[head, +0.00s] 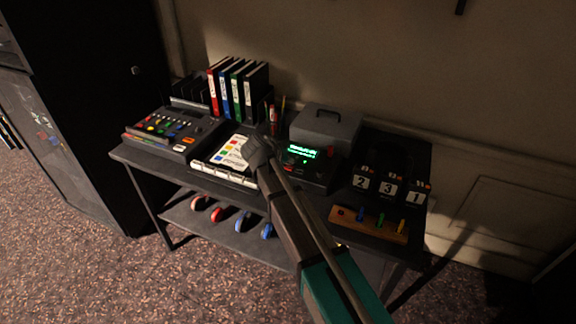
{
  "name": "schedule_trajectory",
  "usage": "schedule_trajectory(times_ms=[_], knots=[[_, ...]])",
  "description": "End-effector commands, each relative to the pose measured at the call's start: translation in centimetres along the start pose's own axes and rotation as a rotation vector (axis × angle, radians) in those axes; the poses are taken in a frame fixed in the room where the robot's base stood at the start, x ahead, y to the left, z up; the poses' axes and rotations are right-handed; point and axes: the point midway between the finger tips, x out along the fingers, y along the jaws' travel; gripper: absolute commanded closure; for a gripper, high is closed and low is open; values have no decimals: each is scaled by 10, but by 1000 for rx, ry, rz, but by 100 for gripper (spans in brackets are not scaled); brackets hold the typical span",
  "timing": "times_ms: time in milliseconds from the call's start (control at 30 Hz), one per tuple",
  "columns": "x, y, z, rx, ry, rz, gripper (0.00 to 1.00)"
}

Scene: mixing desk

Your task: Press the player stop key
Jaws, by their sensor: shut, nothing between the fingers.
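The player, a dark box with a lit green display (303,150), sits on the desk just right of my gripper. Small reddish marks show on its front left; I cannot tell which of its keys is the stop key. My gripper (254,144) is shut and empty. In the picture it lies over the right part of a white sheet with coloured squares (228,153), left of the player. I cannot tell its height above the desk. My arm covers part of the player's left side and the desk in front.
A mixing console (172,132) stands at the left of the dark desk (130,156). Binders (237,92) and a grey case (324,127) stand behind. Numbered blocks (388,187) and a wooden peg board (368,224) are at right. Coloured rings hang below.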

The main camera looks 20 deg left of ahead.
Motion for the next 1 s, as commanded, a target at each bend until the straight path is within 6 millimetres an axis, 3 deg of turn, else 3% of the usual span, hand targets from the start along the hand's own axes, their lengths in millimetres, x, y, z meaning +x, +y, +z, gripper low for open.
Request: schedule_trajectory(times_ms=[500, 1000], knots=[[-3, 2, -2, 0, 0, 0, 100], [-27, 19, -20, 0, 0, 0, 100]])
